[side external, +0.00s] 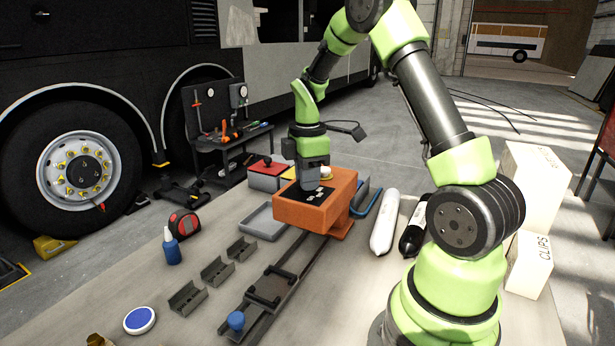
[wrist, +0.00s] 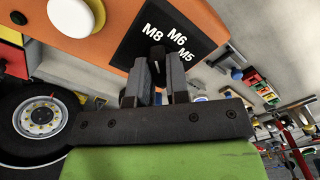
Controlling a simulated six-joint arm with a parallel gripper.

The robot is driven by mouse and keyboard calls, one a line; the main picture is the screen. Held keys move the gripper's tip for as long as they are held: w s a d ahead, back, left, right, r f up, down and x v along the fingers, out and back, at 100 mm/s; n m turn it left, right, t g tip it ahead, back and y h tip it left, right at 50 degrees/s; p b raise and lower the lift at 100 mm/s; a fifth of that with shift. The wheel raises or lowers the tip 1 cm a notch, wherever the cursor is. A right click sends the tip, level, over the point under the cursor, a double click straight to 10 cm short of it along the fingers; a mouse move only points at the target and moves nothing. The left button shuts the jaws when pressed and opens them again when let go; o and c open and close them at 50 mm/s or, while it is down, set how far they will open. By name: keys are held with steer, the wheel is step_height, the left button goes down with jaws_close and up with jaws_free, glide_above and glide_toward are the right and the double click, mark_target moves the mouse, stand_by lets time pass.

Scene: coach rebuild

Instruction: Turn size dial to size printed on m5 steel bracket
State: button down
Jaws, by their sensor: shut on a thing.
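The orange machine (side external: 300,212) stands on the bench with a black dial plate (side external: 322,196) on its top. In the wrist view the plate (wrist: 133,42) carries white marks M8, M6 and M5. My gripper (side external: 314,188) points down over the plate. In the wrist view my gripper (wrist: 160,68) is shut on the dark size dial (wrist: 157,53), which is mostly hidden between the fingers. I cannot tell which mark the dial points at. Several grey steel brackets lie in a row, near (side external: 187,297), middle (side external: 217,270) and far (side external: 241,249). Their printing is not readable.
A grey rail (side external: 285,290) runs forward from the machine. A blue bottle (side external: 171,250), a tape measure (side external: 184,223) and a grey tray (side external: 262,222) stand left. A white cylinder (side external: 385,226) and pale CLIPS boxes (side external: 530,262) are right. The bench front is fairly clear.

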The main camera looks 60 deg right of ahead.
steer(key=m, duration=0.5)
steer(key=shift+m, duration=0.3)
steer(key=m, duration=0.4)
steer(key=shift+m, duration=0.3)
steer(key=m, duration=0.9)
steer(key=c, duration=1.1)
jaws_free()
steer(key=shift+r, duration=0.1)
